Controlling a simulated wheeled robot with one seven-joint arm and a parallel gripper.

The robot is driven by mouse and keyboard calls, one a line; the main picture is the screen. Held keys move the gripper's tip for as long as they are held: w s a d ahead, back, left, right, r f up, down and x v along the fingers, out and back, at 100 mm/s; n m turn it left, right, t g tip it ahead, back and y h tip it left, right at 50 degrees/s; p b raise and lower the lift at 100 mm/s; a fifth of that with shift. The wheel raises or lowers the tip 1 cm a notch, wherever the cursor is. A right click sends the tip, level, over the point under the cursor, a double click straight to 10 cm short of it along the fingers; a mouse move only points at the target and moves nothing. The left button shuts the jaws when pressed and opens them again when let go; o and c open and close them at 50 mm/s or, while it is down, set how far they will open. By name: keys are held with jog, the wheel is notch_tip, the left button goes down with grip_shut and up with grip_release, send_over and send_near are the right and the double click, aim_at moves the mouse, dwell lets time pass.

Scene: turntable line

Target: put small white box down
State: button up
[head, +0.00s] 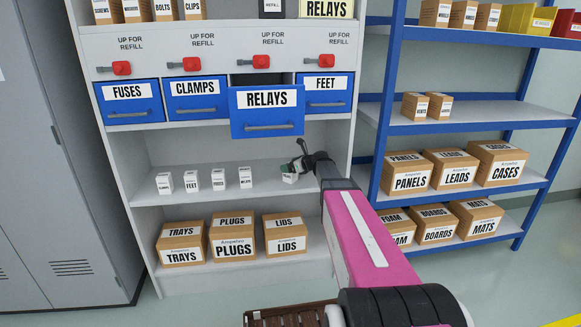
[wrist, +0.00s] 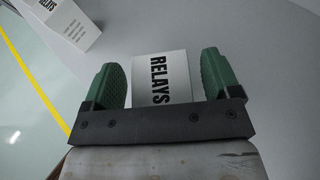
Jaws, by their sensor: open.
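The small white box (wrist: 165,70), labelled RELAYS, stands between the two green fingers of my gripper (wrist: 164,80) in the wrist view. My gripper is open, with a visible gap on each side of the box. In the head view my gripper (head: 299,165) is over the right part of the middle shelf (head: 215,192). The box (head: 289,178) shows just below it, mostly hidden by the gripper, and appears to rest on the shelf.
Another small white RELAYS box (head: 245,178) stands to the left, in a row with several white boxes. The blue RELAYS drawer (head: 267,112) is pulled out above. Cardboard boxes (head: 232,236) stand on the shelf below. A blue rack (head: 380,120) is to the right.

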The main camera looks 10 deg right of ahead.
jog(key=v, duration=1.2)
jog(key=s+a+f+n+g+h, duration=0.2)
jog(key=s+a+f+n+g, duration=0.15)
jog(key=s+f+n, duration=0.4)
jog(key=s+a+f+n+g+h, duration=0.2)
jog(key=s+a+f+n+g, duration=0.1)
jog(key=s+a+f+n, duration=0.35)
jog(key=s+d+f+n+g+h, duration=0.1)
jog(key=s+f+n+h, duration=0.1)
jog(key=s+n, duration=0.4)
jog(key=s+d+f+n+g+h, duration=0.1)
jog(key=s+f+n+g+h, duration=0.1)
jog(key=s+n, duration=0.5)
jog(key=shift+s+f+h, duration=0.75)
jog(key=shift+s+h, duration=0.05)
jog(key=shift+s, duration=0.4)
